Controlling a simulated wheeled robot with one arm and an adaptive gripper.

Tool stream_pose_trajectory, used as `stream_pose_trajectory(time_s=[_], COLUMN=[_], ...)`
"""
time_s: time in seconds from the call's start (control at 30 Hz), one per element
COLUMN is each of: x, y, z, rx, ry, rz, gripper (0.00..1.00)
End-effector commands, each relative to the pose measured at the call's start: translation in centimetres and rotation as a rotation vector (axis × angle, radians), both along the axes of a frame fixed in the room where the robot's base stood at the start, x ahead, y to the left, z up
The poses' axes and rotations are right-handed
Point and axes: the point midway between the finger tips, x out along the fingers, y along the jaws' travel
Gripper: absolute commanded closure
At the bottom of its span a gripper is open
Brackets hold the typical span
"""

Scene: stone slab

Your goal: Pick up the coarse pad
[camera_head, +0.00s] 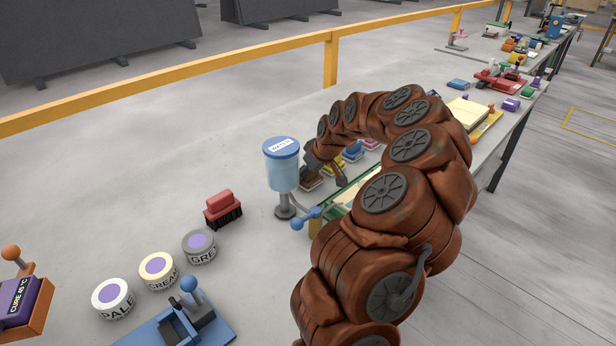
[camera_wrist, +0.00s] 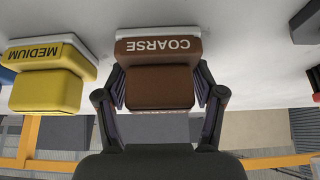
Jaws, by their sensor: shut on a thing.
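The coarse pad (camera_wrist: 158,84) is a brown block on a wider base with a white edge, and its COARSE label reads upside down in the wrist view. My gripper (camera_wrist: 160,90) has one finger on each side of the brown block and is shut on it. In the head view my gripper (camera_head: 326,176) is at the slab just right of the blue water tank, with the brown pad (camera_head: 310,184) partly hidden beneath it. I cannot tell whether the pad is clear of the surface.
A yellow MEDIUM pad (camera_wrist: 48,80) sits close beside the coarse one. The water tank (camera_head: 282,168) stands close to my gripper. A red brush (camera_head: 222,209), several labelled jars (camera_head: 158,272) and a blue lever device (camera_head: 180,325) stand left. The slab's far left is clear.

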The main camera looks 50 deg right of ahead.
Motion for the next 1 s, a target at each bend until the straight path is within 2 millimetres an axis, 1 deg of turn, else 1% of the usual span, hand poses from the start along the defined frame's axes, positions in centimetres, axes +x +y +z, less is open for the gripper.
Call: stream_pose_trajectory(time_s=[0.07,0.17,0.4,0.63,0.8,1.0], x=[0.0,0.0,0.1,0.1,0.0,0.0], y=[0.0,-0.1,-0.1,-0.1,-0.1,0.0], z=[0.2,1.1,5.4,8.7,9.8,10.0], rx=[-0.001,-0.003,-0.004,-0.004,-0.002,0.0], ry=[-0.001,-0.001,-0.006,-0.003,-0.001,0.0], rz=[0.0,-0.001,-0.001,-0.001,-0.001,0.0], gripper=[0.7,0.7,0.7,0.7,0.7,0.7])
